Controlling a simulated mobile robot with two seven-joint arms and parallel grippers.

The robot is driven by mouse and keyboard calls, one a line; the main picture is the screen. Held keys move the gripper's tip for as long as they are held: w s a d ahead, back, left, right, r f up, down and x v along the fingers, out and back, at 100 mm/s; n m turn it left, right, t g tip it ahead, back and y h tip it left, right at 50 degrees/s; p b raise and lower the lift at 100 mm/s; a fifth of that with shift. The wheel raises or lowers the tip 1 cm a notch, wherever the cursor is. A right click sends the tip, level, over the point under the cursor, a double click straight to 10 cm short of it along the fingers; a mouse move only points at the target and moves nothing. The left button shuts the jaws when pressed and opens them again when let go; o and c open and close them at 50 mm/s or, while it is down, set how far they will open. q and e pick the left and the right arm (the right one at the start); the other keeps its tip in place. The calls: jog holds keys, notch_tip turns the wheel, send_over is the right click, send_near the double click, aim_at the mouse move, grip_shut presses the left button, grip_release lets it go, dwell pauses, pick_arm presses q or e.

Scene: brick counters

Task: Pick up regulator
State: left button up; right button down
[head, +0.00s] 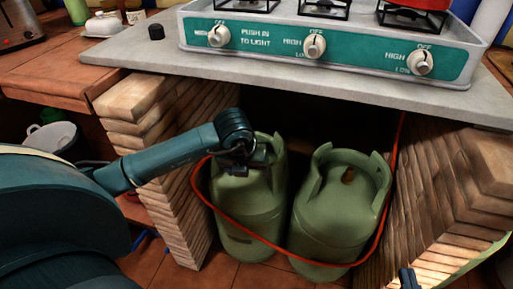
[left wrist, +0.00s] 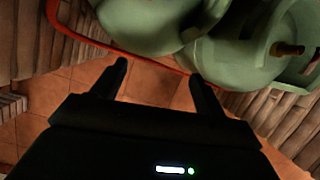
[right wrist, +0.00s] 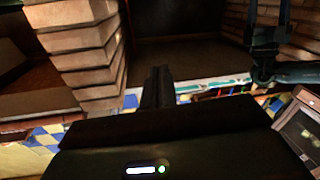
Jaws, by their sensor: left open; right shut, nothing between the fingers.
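No regulator can be made out; the top of the left green gas cylinder (head: 250,207), where the red hose (head: 222,215) leads, is partly hidden by my left gripper (head: 243,162). The right cylinder (head: 335,212) shows a brass valve (head: 348,174), also seen in the left wrist view (left wrist: 287,48). In that view my left gripper (left wrist: 158,78) has its fingers apart with nothing between them, and the hose (left wrist: 120,50) crosses beyond them. My right gripper (right wrist: 157,88) is shut and empty in the right wrist view; a small dark part (head: 408,279) shows low right in the head view.
The cylinders stand on a tiled floor in a recess between brick pillars (head: 160,130) and (head: 460,185). A grey counter slab (head: 140,52) with a stove (head: 330,45) overhangs them. A metal pot (head: 52,137) is at the left.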

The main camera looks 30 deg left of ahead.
pick_arm(q)
jog(key=shift+n+y, duration=0.3)
jog(key=shift+y, duration=0.3)
jog(key=w+a, duration=0.2)
jog(key=w, duration=0.2)
jog(key=w+a+b, duration=0.1)
jog(key=w+a, duration=0.1)
jog(key=w, duration=0.2)
jog(key=w+a+b, duration=0.1)
jog(key=w+a, duration=0.2)
jog(key=w, duration=0.1)
jog(key=shift+a+r, duration=0.1)
jog(key=shift+r, duration=0.2)
jog(key=b+x, duration=0.2)
jog(key=x, duration=0.2)
jog(key=shift+s+f, duration=0.1)
jog(key=shift+f, duration=0.35)
jog(key=shift+a, duration=0.1)
jog(key=c, duration=1)
jog(key=shift+w, duration=0.2)
jog(key=c, duration=0.4)
pick_arm(e)
jog(key=shift+w+a+f+n+t+y, duration=0.1)
jog(key=shift+a+n+t+y, duration=0.2)
jog(key=shift+a+t+y, duration=0.4)
